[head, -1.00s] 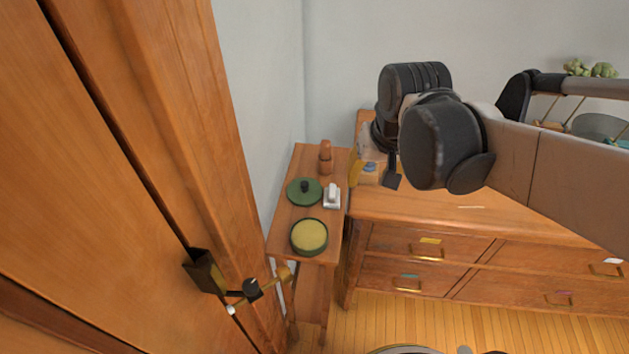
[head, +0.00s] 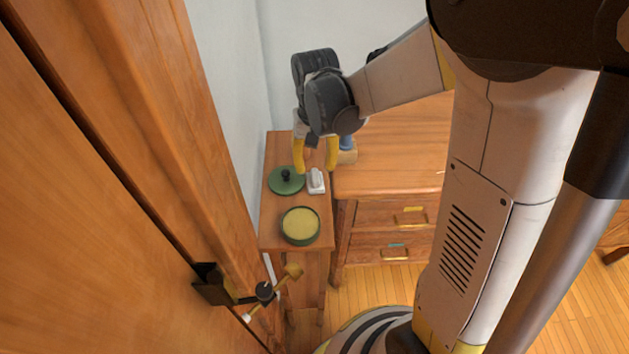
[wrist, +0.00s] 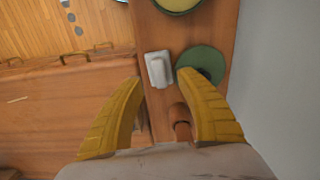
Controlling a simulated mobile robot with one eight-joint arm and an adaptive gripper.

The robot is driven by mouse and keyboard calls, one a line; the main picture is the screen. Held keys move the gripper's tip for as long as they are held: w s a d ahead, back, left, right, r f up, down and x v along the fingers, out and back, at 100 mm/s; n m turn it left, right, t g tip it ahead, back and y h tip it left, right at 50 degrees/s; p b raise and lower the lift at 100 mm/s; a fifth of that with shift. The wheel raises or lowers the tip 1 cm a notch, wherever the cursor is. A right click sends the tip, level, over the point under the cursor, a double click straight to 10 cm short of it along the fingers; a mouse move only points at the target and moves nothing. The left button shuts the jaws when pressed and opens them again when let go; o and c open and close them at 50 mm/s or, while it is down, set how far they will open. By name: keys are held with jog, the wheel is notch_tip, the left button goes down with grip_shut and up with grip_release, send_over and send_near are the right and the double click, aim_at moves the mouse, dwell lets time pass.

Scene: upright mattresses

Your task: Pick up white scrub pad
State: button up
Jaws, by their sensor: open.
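The white scrub pad (head: 316,181) is a small white block with a raised top, lying on a narrow wooden side table (head: 270,232). It also shows in the wrist view (wrist: 159,69), beyond the fingertips and between them, a little left of centre. My gripper (head: 317,168) is open with two yellow fingers and empty. It hangs over the back part of the table, close behind the pad in the head view. In the wrist view the fingers (wrist: 160,78) are spread wide; I cannot tell the exact height above the pad.
A green lid with a dark knob (head: 286,181) lies just left of the pad. A green pot with yellow inside (head: 300,225) stands in front. A brown wooden item (wrist: 181,122) sits between the fingers in the wrist view. A dresser (head: 390,160) adjoins the right; a wall is left.

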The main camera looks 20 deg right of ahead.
aim_at(315, 175)
notch_tip(315, 175, down, 5)
jog(key=shift+w+r+b, duration=0.1)
jog(key=shift+b, duration=1.05)
jog(key=shift+r, duration=0.1)
grip_shut()
jog(key=shift+r+p, duration=0.4)
jog(key=shift+r, duration=0.1)
jog(key=r+p, duration=0.1)
jog(key=r, duration=0.1)
jog(key=d+r+p, duration=0.1)
jog(key=r, duration=0.1)
jog(key=s+d+r+p, duration=0.3)
jog(key=d+r, duration=0.3)
jog(key=d, duration=0.4)
jog(key=shift+s, duration=0.45)
